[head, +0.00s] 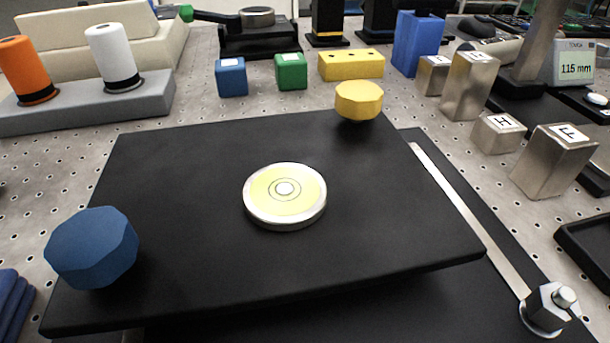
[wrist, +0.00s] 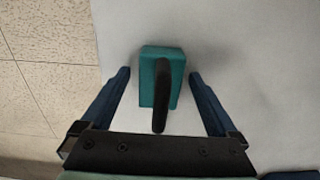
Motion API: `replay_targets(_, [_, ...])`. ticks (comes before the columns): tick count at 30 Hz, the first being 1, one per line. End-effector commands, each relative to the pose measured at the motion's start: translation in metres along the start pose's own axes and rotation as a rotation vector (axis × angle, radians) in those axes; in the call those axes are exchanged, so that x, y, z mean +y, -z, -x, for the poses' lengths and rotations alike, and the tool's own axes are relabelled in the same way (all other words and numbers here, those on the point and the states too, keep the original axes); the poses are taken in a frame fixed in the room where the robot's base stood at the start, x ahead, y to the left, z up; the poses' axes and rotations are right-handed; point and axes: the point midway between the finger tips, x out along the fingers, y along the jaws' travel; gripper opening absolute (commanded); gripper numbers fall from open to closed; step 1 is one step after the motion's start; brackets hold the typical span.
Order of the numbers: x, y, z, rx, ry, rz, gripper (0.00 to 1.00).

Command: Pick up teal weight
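The teal weight (wrist: 177,85) is a block with a black handle arching over it. In the wrist view it sits on a pale grey surface near the picture's middle. My gripper (wrist: 158,75) is open, with one dark blue finger on each side of the weight. I see a gap between each finger and the block. The handle runs toward the gripper's black palm. The head view shows neither the teal weight nor my gripper.
In the wrist view the grey surface (wrist: 260,60) ends at the left, with floor tiles (wrist: 40,90) beyond. The head view shows a black plate (head: 200,230) with a round level (head: 285,192), a blue knob (head: 92,247) and a yellow knob (head: 358,101). Metal blocks (head: 555,160) stand at right.

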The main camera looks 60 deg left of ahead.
Motion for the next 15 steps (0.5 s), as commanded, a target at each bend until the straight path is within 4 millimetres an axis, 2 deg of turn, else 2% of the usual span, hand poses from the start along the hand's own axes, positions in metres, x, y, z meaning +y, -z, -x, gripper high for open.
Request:
replay_targets(1, [-0.0001, 0.0001, 0.0004, 0.000, 0.000, 0.000, 0.86])
replay_targets(2, [-0.0001, 0.0001, 0.0004, 0.000, 0.000, 0.000, 0.81])
replay_targets(15, [0.0000, 0.0000, 0.0004, 0.000, 0.000, 0.000, 0.01])
